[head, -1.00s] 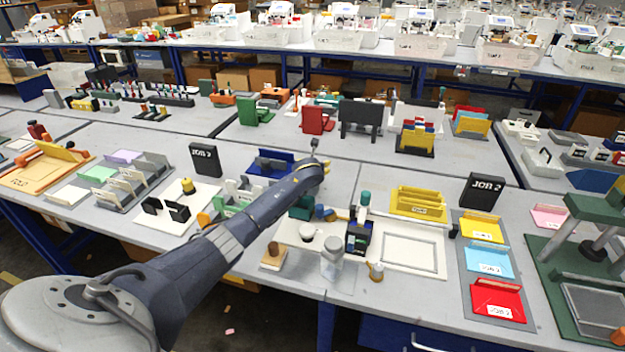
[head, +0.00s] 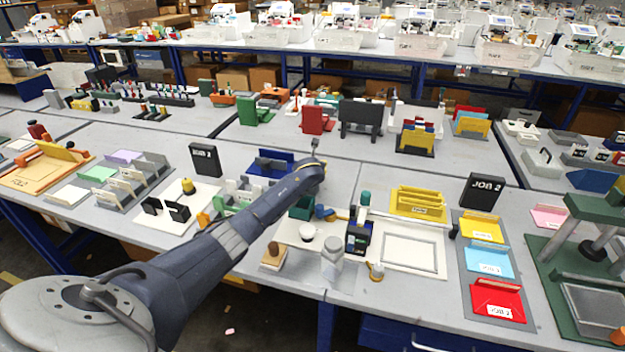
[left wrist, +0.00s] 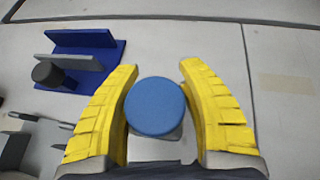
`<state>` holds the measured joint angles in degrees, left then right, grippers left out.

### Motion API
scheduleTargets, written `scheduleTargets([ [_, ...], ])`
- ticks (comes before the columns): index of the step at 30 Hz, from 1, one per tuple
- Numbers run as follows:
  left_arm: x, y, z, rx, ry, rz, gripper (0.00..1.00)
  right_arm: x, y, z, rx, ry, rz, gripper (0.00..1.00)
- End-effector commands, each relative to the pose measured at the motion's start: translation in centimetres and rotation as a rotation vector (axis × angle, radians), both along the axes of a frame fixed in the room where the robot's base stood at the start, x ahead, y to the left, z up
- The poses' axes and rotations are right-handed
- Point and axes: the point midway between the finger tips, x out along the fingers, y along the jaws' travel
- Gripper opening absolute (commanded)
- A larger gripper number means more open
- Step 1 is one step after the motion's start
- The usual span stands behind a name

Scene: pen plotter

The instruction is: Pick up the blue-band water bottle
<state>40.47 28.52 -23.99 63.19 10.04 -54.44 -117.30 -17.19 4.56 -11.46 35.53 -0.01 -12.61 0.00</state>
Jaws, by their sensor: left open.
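A round blue top (left wrist: 156,106) on a pale body, seen from above in the left wrist view, looks like the blue-band water bottle; its band cannot be made out from this angle. In the head view my left wrist (head: 308,178) is over the middle of the near table, and the arm hides the bottle and most of the fingers. My right gripper is not in view.
A blue holder (left wrist: 85,55) with a dark knob stands just left of the fingers. In the head view a white board (head: 300,238) with small items, a dark device (head: 358,238) and a clear jar (head: 332,258) stand nearer the front. Grey table beyond the fingers is bare.

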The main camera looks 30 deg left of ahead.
Motion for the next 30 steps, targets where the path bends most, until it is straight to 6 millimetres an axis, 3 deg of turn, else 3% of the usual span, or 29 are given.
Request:
scheduleTargets([
  [1, 0.00, 0.00, -0.01, 0.000, 0.000, 0.000, 0.21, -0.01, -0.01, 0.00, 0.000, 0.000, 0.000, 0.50],
  [7, 0.00, 0.00, 0.01, 0.000, 0.000, 0.000, 0.00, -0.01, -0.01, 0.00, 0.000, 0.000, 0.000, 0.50],
  [30, 0.07, 0.03, 0.39, 0.000, -0.003, 0.000, 0.00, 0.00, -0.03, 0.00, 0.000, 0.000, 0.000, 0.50],
])
